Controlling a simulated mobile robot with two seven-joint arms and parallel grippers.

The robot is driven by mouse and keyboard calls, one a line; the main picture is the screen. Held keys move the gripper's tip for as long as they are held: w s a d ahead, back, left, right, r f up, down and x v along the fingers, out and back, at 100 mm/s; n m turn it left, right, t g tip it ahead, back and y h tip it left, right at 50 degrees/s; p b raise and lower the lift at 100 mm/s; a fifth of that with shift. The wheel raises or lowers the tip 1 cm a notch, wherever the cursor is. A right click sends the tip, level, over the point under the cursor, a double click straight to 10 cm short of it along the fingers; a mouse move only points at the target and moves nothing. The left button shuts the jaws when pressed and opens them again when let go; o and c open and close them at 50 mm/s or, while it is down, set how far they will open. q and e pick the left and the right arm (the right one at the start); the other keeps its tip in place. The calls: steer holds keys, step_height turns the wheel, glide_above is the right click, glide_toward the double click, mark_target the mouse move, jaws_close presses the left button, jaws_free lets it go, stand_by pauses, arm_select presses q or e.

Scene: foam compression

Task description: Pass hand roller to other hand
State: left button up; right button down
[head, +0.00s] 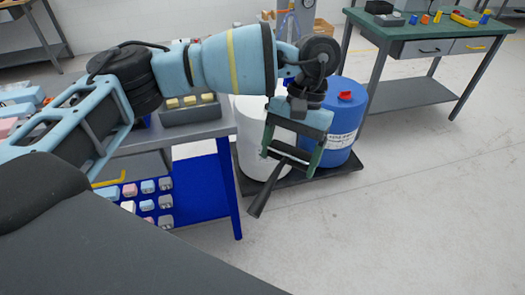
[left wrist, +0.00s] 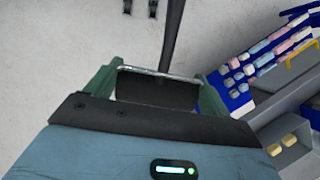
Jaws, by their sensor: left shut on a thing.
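My left gripper (head: 290,157) reaches out from the left in the head view, pointing down, with green fingers. It is shut on the hand roller (head: 262,196), whose dark handle hangs below the fingers, tilted down to the left. In the left wrist view the dark roller (left wrist: 158,90) sits between the two green fingers, inside a thin metal frame, and its handle (left wrist: 172,35) runs up and away. The roller is in the air, clear of any surface. My right gripper is not in view.
A white drum (head: 252,150) and a blue drum (head: 343,125) with a red cap stand on a dark pallet behind the gripper. A grey workbench (head: 200,131) with a blue lower shelf is at the left. A green-topped table (head: 420,29) stands at the back right. The floor at right is clear.

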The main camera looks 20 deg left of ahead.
arm_select(q)
steer(key=w+d+r+m, duration=0.1)
steer(key=w+d+r, duration=0.1)
steer(key=d, duration=0.7)
steer(key=shift+d+r, duration=0.25)
steer(key=shift+r, duration=0.1)
